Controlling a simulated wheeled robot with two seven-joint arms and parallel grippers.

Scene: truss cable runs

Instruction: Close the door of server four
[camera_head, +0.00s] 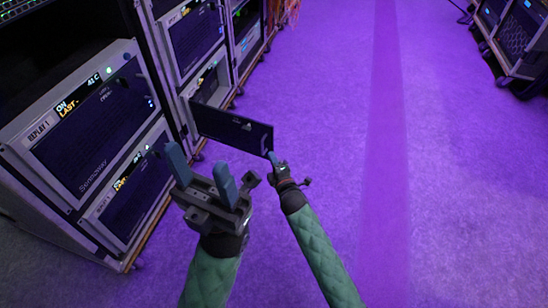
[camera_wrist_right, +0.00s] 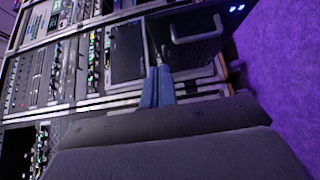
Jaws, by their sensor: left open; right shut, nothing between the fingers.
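A dark door panel (camera_head: 232,128) stands swung open from a server (camera_head: 208,85) low in the second rack column, jutting out over the floor. I cannot read a number on that server. My right gripper (camera_head: 271,157) is shut and empty at the door's free outer edge; I cannot tell if it touches. Its closed blue fingers (camera_wrist_right: 158,88) show in the right wrist view, against the racks. My left gripper (camera_head: 202,172) is open and empty, nearer the camera, in front of the left rack. It overlaps the view toward the door's lower left.
A rack unit marked REPLAY 1 (camera_head: 85,125) stands at the left with its front shut. Orange cables (camera_head: 288,12) hang at the top. Another rack (camera_head: 515,38) stands at the far right. The purple-lit floor (camera_head: 450,190) between is clear.

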